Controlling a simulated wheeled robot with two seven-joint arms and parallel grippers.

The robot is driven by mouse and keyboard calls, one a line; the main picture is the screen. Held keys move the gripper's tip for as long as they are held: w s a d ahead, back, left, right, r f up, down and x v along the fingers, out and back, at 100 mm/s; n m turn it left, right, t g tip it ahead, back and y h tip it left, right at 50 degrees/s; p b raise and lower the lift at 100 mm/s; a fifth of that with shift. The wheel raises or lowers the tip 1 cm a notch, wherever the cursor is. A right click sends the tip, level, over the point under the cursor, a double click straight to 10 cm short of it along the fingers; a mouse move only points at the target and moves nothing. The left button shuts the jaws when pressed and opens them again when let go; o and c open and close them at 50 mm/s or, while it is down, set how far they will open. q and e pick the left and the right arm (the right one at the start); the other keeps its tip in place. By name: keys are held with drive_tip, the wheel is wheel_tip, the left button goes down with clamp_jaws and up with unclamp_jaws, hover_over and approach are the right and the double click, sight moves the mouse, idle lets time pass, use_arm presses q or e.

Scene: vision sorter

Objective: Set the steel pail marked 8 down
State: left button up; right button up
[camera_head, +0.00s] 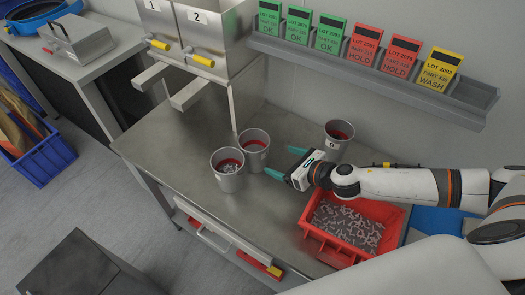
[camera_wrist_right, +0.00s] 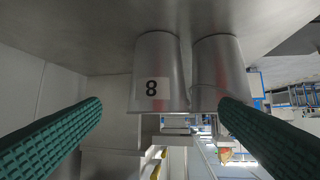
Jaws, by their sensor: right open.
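The steel pail marked 8 (camera_wrist_right: 172,70) stands on the bench, its label showing upside down to me in the right wrist view. In the head view it is the pail (camera_head: 254,150) nearer the wall, with a red band inside. A second steel pail (camera_head: 228,172), holding small metal parts, stands close beside it and also shows in the wrist view (camera_wrist_right: 218,70). My right gripper (camera_head: 285,162) is open and empty. Its green fingers point toward both pails, a short gap away. My left gripper is not in view.
A third pail (camera_head: 338,128) stands behind my right gripper. A red bin of metal parts (camera_head: 312,232) sits at the bench's front right. Hoppers 1 and 2 (camera_head: 212,45) rise behind the pails. A card rack (camera_head: 470,95) runs along the wall. The bench's front left is clear.

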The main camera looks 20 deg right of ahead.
sight(265, 154)
drive_tip(key=x, duration=0.3)
drive_tip(key=p+x, duration=0.1)
drive_tip(key=x, duration=0.2)
drive_tip(key=shift+w+d+f, duration=0.1)
drive_tip(key=shift+w+f, duration=0.15)
drive_tip(key=shift+f, duration=0.05)
drive_tip(key=shift+r+p+x, duration=0.1)
drive_tip(key=shift+p+x, duration=0.2)
drive_tip(key=shift+x, duration=1.05)
drive_tip(key=shift+r+p+x, duration=0.15)
drive_tip(key=shift+p+x, duration=0.15)
drive_tip(key=shift+x, duration=1.05)
drive_tip(key=shift+c, duration=0.3)
drive_tip(key=shift+r, duration=0.1)
drive_tip(key=c, duration=0.7)
